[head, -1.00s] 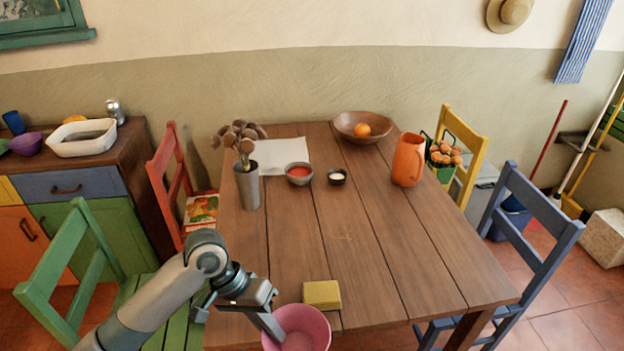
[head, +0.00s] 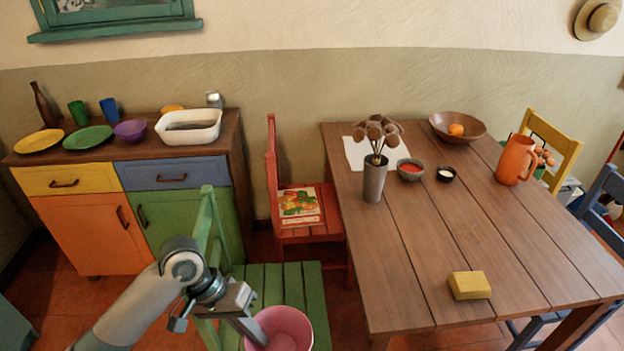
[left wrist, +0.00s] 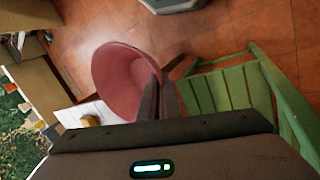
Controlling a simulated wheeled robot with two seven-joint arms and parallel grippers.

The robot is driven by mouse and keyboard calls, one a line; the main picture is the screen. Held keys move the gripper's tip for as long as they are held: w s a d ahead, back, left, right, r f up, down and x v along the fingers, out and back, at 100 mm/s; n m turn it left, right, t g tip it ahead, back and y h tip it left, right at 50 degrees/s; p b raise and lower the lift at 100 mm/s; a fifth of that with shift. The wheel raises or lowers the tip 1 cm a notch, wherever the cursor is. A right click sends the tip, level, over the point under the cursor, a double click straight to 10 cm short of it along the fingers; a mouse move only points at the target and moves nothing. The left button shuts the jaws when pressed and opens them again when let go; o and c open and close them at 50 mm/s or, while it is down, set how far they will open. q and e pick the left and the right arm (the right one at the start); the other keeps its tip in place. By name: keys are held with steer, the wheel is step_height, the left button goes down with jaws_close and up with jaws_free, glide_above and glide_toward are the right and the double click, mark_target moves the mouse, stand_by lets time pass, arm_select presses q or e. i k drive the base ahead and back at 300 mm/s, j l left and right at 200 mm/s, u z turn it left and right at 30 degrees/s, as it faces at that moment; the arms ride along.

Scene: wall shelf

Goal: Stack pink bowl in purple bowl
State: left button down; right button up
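The pink bowl (head: 284,328) is held by my left gripper (head: 258,336) at the bottom of the head view, in front of the green chair and left of the table. In the left wrist view the fingers (left wrist: 158,103) are closed on the rim of the pink bowl (left wrist: 118,80). The purple bowl (head: 131,131) stands on the sideboard at the left, between the green plate and the white basin. It is empty as far as I can see. My right gripper is not in view.
The wooden sideboard (head: 228,130) also holds a white basin (head: 188,127), a green plate (head: 88,138), a yellow plate (head: 39,142), cups and a bottle. A green chair (head: 290,283) and a red chair (head: 309,234) stand between it and the table (head: 420,240). A yellow sponge (head: 469,285) lies on the table.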

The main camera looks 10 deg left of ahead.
mark_target(134, 138)
steer(key=j+u, duration=0.1)
steer(key=j, duration=0.55)
steer(key=i+j+u, duration=0.1)
steer(key=j, duration=0.55)
steer(key=i+j+u, duration=0.1)
steer(key=j, duration=0.55)
steer(key=i+j+u, duration=0.3)
steer(key=i+j, duration=1)
steer(key=i, duration=0.15)
